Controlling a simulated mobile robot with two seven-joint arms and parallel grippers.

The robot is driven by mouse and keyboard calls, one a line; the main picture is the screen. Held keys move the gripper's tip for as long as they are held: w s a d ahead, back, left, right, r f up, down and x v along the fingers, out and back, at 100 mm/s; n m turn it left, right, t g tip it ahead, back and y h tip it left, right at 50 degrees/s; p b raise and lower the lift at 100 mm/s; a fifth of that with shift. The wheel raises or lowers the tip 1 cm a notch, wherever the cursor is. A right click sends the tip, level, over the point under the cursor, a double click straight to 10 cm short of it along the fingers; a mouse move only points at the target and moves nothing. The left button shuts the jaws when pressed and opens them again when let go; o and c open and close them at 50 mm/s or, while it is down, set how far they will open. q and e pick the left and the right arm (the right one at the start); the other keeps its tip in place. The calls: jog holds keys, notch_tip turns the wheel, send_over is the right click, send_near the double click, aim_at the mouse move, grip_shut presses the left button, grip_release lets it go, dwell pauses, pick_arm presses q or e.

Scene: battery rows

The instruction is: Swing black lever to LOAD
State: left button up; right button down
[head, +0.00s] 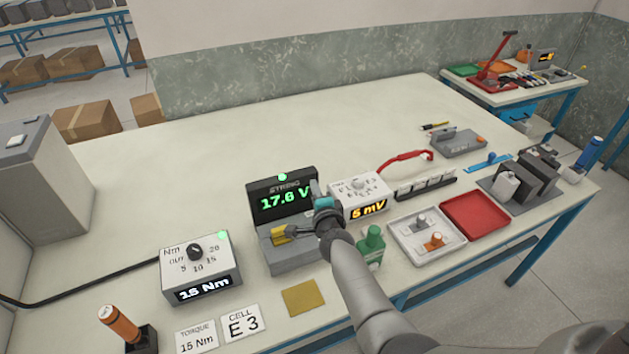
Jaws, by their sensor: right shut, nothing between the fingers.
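The grey tester (293,258) with a dark display (281,200) reading "STRING 17.6 V" stands at the middle of the bench. My right gripper (298,231) is shut with nothing in it, at the right part of the tester, just in front of the display. A yellow piece (279,237) shows beside its fingers. I cannot make out the black lever or a LOAD mark; my gripper and wrist cover part of the tester. I cannot tell whether the fingers touch anything. My left gripper is not in view.
A torque box (197,270) reading "15 Nm" stands to the left. A meter (362,196) reading "5 mV" and a green bottle-like item (373,242) are close by my right arm. A white tray (403,252) and a red tray (476,214) lie to the right.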

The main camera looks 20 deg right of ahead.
jog(key=s+r+p, duration=0.3)
jog(key=shift+a+r, duration=0.15)
jog(key=shift+a, duration=0.2)
dwell(0.4)
